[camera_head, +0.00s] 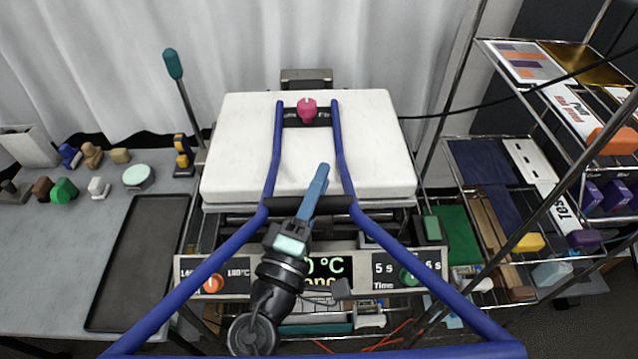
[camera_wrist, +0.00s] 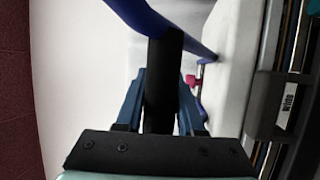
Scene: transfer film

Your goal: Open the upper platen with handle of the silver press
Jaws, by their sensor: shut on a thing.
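The silver press has a white upper platen (camera_head: 235,140) that appears roughly flat, above the control panel (camera_head: 215,292). Its blue tubular handle (camera_head: 341,150) runs forward over the platen and spreads toward the camera. A black crossbar (camera_head: 340,203) joins the two blue tubes near the platen's front edge. My gripper (camera_head: 313,195) reaches in from the front at this crossbar. In the wrist view, the blue fingers of my gripper (camera_wrist: 160,105) are shut on the black bar (camera_wrist: 165,60), one on each side. My gripper hides part of the panel display.
A wire rack (camera_head: 485,160) with films and coloured blocks stands close on the right. A grey table (camera_head: 60,270) with a dark tray (camera_head: 140,260) and several small stamps is at left. A teal-knobbed lever (camera_head: 173,64) rises behind left. A curtain hangs behind.

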